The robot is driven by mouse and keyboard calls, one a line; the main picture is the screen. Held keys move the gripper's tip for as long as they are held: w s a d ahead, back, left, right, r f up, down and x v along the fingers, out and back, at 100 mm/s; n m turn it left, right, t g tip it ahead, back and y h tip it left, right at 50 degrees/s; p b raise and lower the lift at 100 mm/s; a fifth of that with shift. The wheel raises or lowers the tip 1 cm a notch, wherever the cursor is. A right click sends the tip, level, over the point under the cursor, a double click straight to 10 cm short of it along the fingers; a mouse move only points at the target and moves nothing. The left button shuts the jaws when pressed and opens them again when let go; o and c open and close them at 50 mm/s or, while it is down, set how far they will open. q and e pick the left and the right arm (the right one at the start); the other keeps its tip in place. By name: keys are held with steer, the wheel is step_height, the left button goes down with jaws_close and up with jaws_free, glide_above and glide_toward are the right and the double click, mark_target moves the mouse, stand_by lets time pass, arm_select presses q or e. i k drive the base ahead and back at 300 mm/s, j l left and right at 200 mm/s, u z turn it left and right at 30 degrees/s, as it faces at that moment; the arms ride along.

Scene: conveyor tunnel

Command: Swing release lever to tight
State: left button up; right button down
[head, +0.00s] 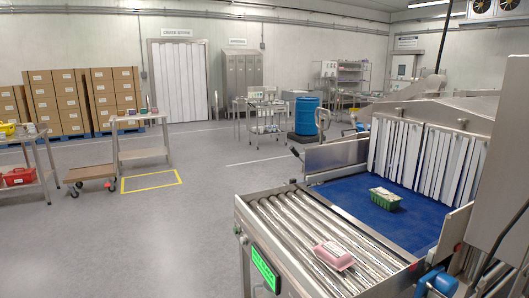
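No release lever can be made out for certain. A blue fitting (437,281) sits at the near right corner of the conveyor, cut by the lower edge of the picture. I cannot tell whether it is the lever or what setting it has. A small dark handle-like part (296,153) stands at the far left corner of the belt. Neither of my grippers is in view.
A roller conveyor (298,231) with a pink tray (333,255) leads to a blue belt (350,200) carrying a green tray (385,198). White strip curtains (423,158) hang at the tunnel mouth. A grey cabinet (502,160) stands at right.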

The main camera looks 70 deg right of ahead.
mark_target(292, 148)
steer(key=i+z, duration=0.3)
steer(key=i+j+z, duration=0.3)
steer(key=i+z, duration=0.25)
steer(key=z, duration=0.2)
steer(key=i+z, duration=0.25)
steer(key=z, duration=0.2)
steer(key=i+j+z, duration=0.1)
steer(key=z, duration=0.4)
steer(key=i+j+z, duration=0.25)
steer(key=z, duration=0.2)
steer(key=i, duration=0.05)
